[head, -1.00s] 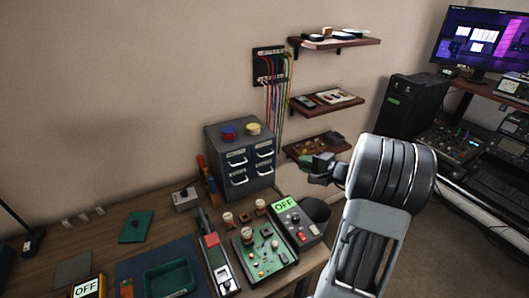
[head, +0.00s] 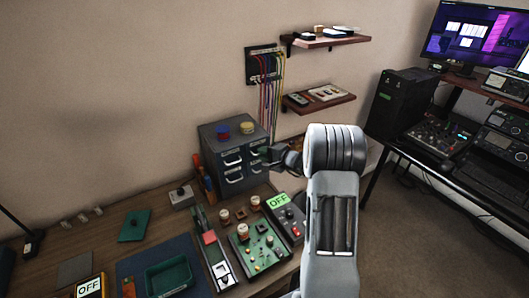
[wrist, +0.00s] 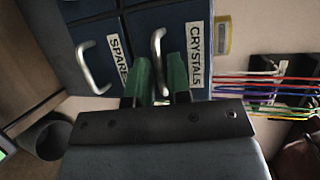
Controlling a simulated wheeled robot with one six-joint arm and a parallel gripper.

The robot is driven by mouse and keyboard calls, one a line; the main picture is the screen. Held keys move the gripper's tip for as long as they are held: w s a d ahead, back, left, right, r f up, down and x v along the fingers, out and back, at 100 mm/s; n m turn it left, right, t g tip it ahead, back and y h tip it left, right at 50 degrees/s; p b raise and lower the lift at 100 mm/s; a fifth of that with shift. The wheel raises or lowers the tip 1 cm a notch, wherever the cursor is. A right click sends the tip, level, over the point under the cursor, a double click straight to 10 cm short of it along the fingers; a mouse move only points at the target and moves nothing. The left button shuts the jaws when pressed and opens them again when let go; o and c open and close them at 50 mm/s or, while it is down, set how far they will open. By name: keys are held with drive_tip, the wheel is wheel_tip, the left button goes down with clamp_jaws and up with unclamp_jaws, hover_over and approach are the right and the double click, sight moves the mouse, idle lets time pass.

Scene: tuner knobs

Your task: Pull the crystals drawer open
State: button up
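The grey cabinet (head: 220,130) with several blue drawers stands at the back of the bench. In the wrist view, the drawer labelled CRYSTALS (wrist: 196,53) appears closed, with its curved metal handle (wrist: 157,42) on its face. My gripper (wrist: 161,60) has two green fingers, apart, with the handle showing in the gap between them. Whether they touch the handle I cannot tell. In the head view, my gripper (head: 272,156) is at the right side of the cabinet's front and partly hides the drawers there.
The neighbouring drawer labelled SPARE (wrist: 119,57) has its own handle (wrist: 91,68). Coloured cables (head: 269,85) hang beside the cabinet. A green circuit board (head: 257,246) and an OFF box (head: 287,215) lie in front. Wall shelves (head: 318,100) are to the right.

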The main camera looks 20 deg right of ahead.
drive_tip(key=shift+w, duration=0.1)
clamp_jaws()
idle(0.4)
drive_tip(key=s+d+b, duration=0.1)
drive_tip(key=s+b, duration=0.6)
drive_tip(key=s, duration=0.4)
drive_tip(key=shift+s, duration=0.2)
drive_tip(key=shift+d, duration=0.1)
